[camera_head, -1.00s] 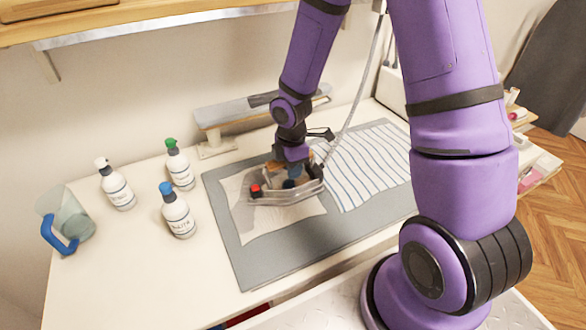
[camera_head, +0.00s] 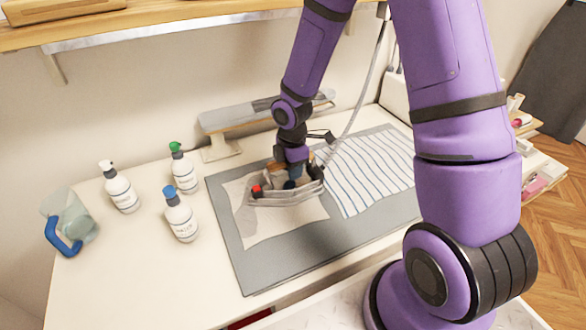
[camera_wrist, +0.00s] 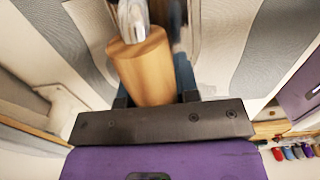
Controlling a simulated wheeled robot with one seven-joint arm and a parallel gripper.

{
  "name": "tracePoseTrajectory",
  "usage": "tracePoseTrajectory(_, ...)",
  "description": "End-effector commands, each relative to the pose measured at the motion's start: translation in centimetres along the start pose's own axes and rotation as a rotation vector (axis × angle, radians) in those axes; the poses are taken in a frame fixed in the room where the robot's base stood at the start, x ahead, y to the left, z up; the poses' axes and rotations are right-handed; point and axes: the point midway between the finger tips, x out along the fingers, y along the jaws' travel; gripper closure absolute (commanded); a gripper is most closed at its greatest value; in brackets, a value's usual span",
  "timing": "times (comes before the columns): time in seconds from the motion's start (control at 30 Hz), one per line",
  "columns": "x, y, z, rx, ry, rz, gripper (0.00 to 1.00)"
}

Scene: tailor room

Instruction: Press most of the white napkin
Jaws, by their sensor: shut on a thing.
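The white napkin (camera_head: 262,222) lies flat on the grey pressing mat (camera_head: 270,266), toward its left side. An iron (camera_head: 283,197) with a clear grey body and a red knob rests on the napkin, covering part of it. My gripper (camera_head: 291,172) is above the iron and shut on its handle. In the wrist view the iron's wooden handle (camera_wrist: 147,68) sits between the fingers. The napkin's back part is hidden behind the iron and my gripper.
A striped cloth (camera_head: 365,172) lies on the mat's right part, close beside the napkin. A sleeve board (camera_head: 235,118) stands behind. A cord rises from the iron.

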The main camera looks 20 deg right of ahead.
Motion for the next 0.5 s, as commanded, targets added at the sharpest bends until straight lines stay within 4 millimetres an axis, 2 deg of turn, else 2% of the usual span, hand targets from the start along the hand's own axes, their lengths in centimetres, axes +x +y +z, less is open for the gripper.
tracePoseTrajectory(0.5, 0.0, 1.8, 0.1, 0.001, 0.000, 0.000, 1.00)
